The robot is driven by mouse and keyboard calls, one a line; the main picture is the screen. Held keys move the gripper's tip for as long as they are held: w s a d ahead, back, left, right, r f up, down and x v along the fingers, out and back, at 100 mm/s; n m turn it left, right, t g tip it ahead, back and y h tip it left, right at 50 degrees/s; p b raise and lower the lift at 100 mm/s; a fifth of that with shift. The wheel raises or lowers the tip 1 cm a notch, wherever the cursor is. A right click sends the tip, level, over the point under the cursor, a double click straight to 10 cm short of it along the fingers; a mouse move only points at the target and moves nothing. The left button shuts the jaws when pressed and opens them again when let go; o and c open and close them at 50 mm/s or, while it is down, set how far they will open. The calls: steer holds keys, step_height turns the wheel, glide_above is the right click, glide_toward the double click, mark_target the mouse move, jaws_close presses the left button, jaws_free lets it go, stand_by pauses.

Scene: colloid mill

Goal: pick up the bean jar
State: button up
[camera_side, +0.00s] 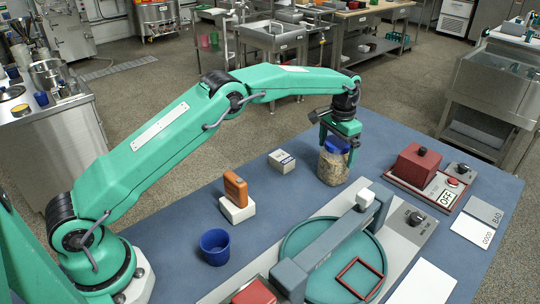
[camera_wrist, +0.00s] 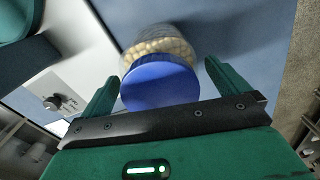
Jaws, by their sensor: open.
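The bean jar (camera_side: 333,166) is a clear jar of pale beans with a blue lid, standing upright on the blue table. In the wrist view its blue lid (camera_wrist: 160,86) lies between my fingers, with beans showing beyond it. My gripper (camera_side: 338,138) points down over the jar, with its fingers at about lid height. In the wrist view my gripper (camera_wrist: 160,88) is open, one finger on each side of the lid. A gap shows on both sides, and the jar stands on the table.
A white-and-grey box (camera_side: 282,161) stands left of the jar. A red block on a switch panel (camera_side: 416,168) is to the right. The mill with a green round tray (camera_side: 330,262) is in front. An orange block (camera_side: 235,188) and a blue cup (camera_side: 215,246) stand further left.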

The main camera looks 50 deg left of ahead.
steer(key=shift+f, duration=1.55)
steer(key=shift+c, duration=0.2)
steer(key=shift+r, duration=0.15)
steer(key=c, duration=1.3)
steer(key=shift+r, duration=0.1)
steer(key=shift+w+r, duration=0.1)
steer(key=shift+r, duration=1.5)
steer(key=s+d+r, duration=0.2)
steer(key=d, duration=0.1)
steer(key=s+d+r, duration=0.5)
steer(key=d, duration=0.1)
steer(key=shift+s+d+r, duration=0.1)
steer(key=shift+s+r, duration=0.05)
steer(key=shift+r, duration=0.15)
